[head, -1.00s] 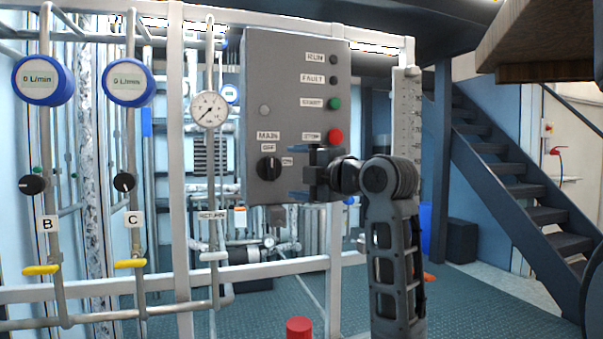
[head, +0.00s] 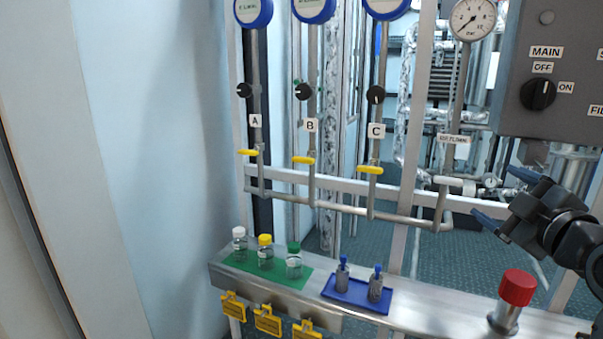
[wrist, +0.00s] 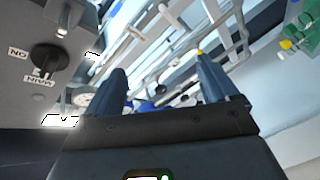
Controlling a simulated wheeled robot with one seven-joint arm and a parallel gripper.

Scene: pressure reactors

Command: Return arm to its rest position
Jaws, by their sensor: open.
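My gripper (head: 497,198) is at the right of the head view, its two blue fingers apart with nothing between them. It is in the air above the shelf and below the grey control panel (head: 556,75). In the wrist view my gripper (wrist: 165,90) also shows both blue fingers spread and empty. The MAIN switch (head: 538,94) on the panel is a black knob between the OFF and ON labels. It also shows in the wrist view (wrist: 46,58). Most of my arm is outside the head view, at the right edge.
The metal shelf (head: 430,312) holds bottles on a green mat (head: 238,262), two small vessels on a blue tray (head: 357,297), and a red-capped cylinder (head: 517,288). Pipes with yellow-handled valves (head: 369,170) and gauges stand behind. Yellow tags (head: 267,321) hang from the shelf's front.

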